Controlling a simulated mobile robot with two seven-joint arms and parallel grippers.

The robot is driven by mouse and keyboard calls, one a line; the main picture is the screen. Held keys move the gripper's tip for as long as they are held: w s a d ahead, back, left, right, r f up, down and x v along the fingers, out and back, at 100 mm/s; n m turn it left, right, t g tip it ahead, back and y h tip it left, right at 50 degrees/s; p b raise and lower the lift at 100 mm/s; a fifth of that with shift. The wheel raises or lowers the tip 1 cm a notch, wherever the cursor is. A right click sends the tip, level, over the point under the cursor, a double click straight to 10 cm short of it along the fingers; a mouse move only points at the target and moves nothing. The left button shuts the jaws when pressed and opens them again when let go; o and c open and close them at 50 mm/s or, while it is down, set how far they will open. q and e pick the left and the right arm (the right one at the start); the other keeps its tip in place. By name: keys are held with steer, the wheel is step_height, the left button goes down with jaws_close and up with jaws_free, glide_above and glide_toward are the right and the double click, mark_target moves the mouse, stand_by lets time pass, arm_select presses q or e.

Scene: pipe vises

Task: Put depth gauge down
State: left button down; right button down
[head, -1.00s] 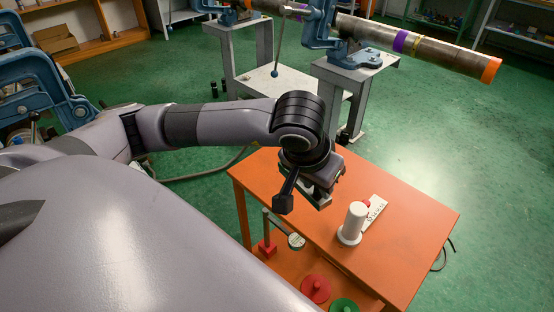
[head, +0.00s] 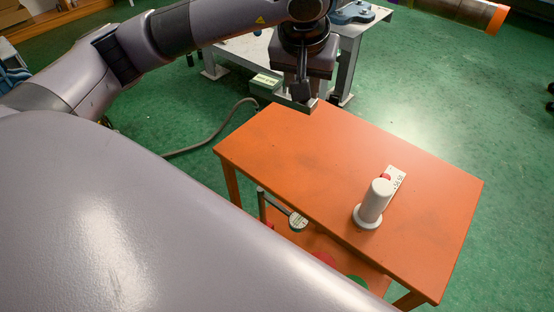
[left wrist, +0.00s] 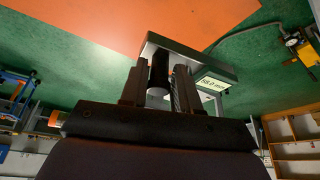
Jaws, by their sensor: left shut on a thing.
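The depth gauge shows in the left wrist view as a grey metal bar (left wrist: 205,62) with a lit display, which seems to read 58.0 mm, and a black round grip. My left gripper (left wrist: 158,82) is shut on the black grip. In the head view the gauge's metal bar (head: 296,104) shows below my left gripper (head: 299,94), at the far left corner of the orange table (head: 290,155). A gap or contact between gauge and tabletop cannot be told. My right gripper is not in view.
A white cylinder on a round base (head: 374,203) stands near the table's right side, beside a white marked card (head: 396,180). A dial gauge (head: 298,221) and red and green pieces are on the lower shelf. The tabletop's middle and left are clear. A grey metal stand (head: 348,60) is behind.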

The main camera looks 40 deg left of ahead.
arm_select(q)
steer(key=r+n+b, duration=0.1)
steer(key=w+a+r+n+b, duration=0.1)
steer(key=b, duration=0.1)
steer(key=shift+w+r+y+b, duration=0.2)
steer(key=shift+y+b, duration=0.1)
steer(key=shift+y, duration=0.1)
steer(key=shift+a+r+n+b, duration=0.15)
steer(key=shift+r+n+b, duration=0.2)
steer(key=shift+n, duration=0.05)
steer(key=shift+f+b, duration=1.55)
steer(key=shift+f, duration=8.2)
steer(key=c, duration=0.8)
jaws_free()
